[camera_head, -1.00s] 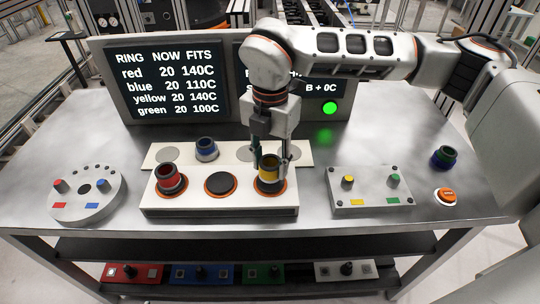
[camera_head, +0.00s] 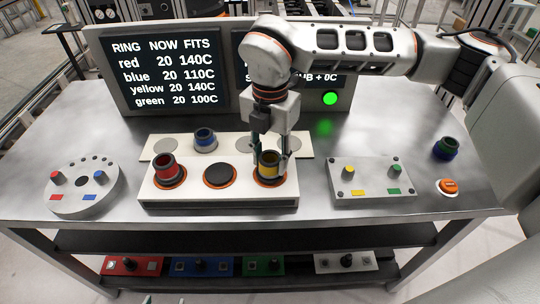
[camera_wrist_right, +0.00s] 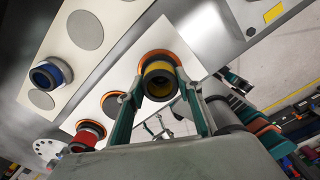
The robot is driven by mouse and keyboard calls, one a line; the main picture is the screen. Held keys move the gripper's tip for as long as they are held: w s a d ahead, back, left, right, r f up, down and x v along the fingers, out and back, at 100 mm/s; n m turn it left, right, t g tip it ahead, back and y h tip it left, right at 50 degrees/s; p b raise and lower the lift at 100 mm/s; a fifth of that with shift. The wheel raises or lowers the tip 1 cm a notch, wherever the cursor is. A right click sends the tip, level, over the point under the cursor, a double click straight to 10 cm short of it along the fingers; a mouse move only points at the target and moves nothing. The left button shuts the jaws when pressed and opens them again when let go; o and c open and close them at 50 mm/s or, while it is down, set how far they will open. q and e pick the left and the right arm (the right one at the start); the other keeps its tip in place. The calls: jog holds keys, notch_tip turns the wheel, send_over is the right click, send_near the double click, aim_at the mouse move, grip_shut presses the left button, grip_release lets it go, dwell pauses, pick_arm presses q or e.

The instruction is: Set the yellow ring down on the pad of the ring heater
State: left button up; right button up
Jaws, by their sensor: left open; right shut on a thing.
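The yellow ring (camera_head: 269,170) is upright at the right-hand pad (camera_head: 284,183) of the white ring heater (camera_head: 220,199). My right gripper (camera_head: 270,157) is shut on it from above. In the right wrist view the ring (camera_wrist_right: 158,82) sits between the two fingers, with the orange-edged pad right behind it; I cannot tell whether it bears fully on the pad. The red ring (camera_head: 164,166) stands on the heater's left pad, and the middle pad (camera_head: 220,174) is empty. Only the tips of my left gripper (camera_head: 176,299) show at the bottom edge, open and empty.
The blue ring (camera_head: 205,139) stands on the white plate (camera_head: 225,146) behind the heater. A round fixture (camera_head: 82,190) is at left, a grey block with knobs (camera_head: 372,183) at right.

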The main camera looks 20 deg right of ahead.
dwell(0.5)
jog(key=o, duration=1.3)
jog(key=shift+o, duration=0.2)
notch_tip(320, 180, up, 12)
notch_tip(320, 180, up, 8)
jog(key=p, duration=0.5)
